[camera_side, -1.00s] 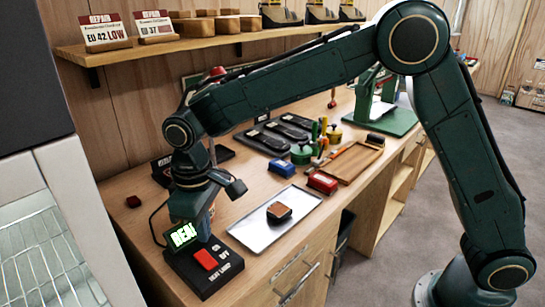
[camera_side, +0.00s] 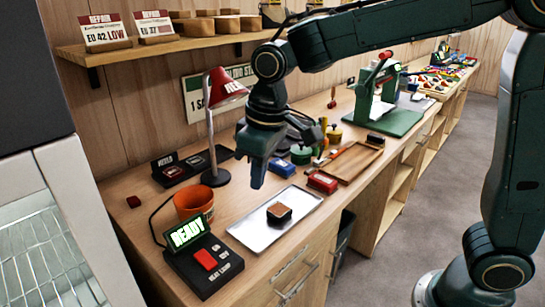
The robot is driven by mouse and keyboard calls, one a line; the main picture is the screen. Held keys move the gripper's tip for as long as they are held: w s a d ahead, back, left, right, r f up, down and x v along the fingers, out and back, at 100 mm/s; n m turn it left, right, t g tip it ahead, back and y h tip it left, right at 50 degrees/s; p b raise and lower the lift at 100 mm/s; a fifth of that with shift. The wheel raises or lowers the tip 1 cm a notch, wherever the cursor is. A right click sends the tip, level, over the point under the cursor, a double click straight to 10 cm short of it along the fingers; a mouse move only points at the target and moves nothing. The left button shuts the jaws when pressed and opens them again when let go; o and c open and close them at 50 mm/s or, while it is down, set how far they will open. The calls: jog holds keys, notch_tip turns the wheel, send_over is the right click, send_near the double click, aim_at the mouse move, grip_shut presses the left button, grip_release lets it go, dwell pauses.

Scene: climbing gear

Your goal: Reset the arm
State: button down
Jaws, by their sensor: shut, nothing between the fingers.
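My gripper (camera_side: 258,180) points down above the bench, over the back edge of the metal tray. Its fingers look closed together with nothing between them. My arm reaches in from the upper right. A brown and black block (camera_side: 279,213) lies on the metal tray (camera_side: 252,233), below and to the right of my gripper, apart from it. The heat lamp control box (camera_side: 205,264) stands at the front left of the bench with a green READY display (camera_side: 187,231) and a red switch.
A red lamp (camera_side: 226,90) stands just left of my gripper, close to it. An orange pot (camera_side: 194,203) sits behind the control box. Red (camera_side: 322,182) and blue (camera_side: 281,168) boxes, a wooden tray (camera_side: 350,163) and a green press (camera_side: 385,115) stand to the right. A shelf (camera_side: 190,42) runs above.

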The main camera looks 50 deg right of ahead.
jog(key=s+d+r+m+t, duration=0.1)
jog(key=s+d+m+t, duration=0.1)
jog(key=s+d, duration=0.5)
jog(key=s+d+r+m+t, duration=0.1)
jog(key=s+d+m+t, duration=0.1)
jog(key=s+d, duration=0.5)
jog(key=s, duration=0.6)
jog(key=shift+r+h, duration=0.3)
jog(key=shift+r, duration=0.1)
